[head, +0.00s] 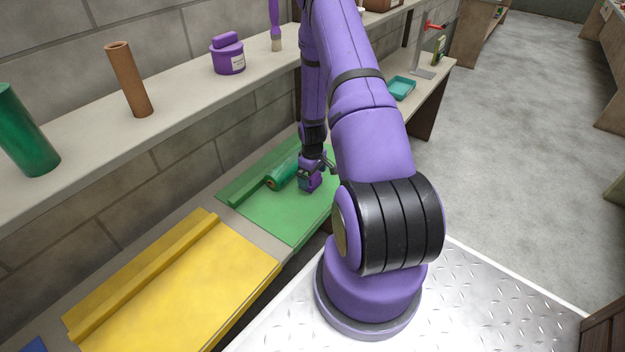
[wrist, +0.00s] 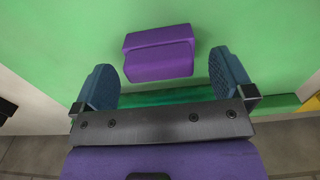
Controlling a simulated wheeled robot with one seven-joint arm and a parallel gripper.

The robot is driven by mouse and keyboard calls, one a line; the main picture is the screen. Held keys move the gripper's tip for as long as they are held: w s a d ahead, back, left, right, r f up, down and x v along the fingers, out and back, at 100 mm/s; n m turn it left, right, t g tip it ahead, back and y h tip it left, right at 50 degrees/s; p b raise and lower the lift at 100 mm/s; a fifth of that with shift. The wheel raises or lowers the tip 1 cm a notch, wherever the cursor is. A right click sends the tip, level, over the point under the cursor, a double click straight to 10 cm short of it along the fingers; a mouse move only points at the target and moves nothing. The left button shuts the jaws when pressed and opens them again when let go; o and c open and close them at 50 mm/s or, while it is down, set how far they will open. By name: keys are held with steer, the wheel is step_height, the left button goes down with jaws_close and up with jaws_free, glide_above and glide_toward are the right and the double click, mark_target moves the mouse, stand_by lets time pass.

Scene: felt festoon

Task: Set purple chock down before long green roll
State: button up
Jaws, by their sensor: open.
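The purple chock (wrist: 160,55) shows in the wrist view over the green mat (wrist: 60,40), ahead of my fingertips and between their lines. My gripper (wrist: 165,80) is open, with a gap between each blue finger and the chock. In the head view my gripper (head: 309,178) is low over the green mat (head: 290,220), just right of the long green roll (head: 283,173). The roll lies on the mat, its far part hidden by my arm. A dark green strip, likely the roll (wrist: 165,97), shows behind the fingers in the wrist view.
The green mat has a raised strip (head: 250,178) along its wall side. A yellow mat (head: 190,290) lies nearer on the same bench. A shelf above holds a brown tube (head: 130,80), a green tube (head: 28,135) and a purple tub (head: 228,60).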

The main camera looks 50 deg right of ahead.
step_height(320, 180, up, 10)
steer(key=shift+f, duration=0.1)
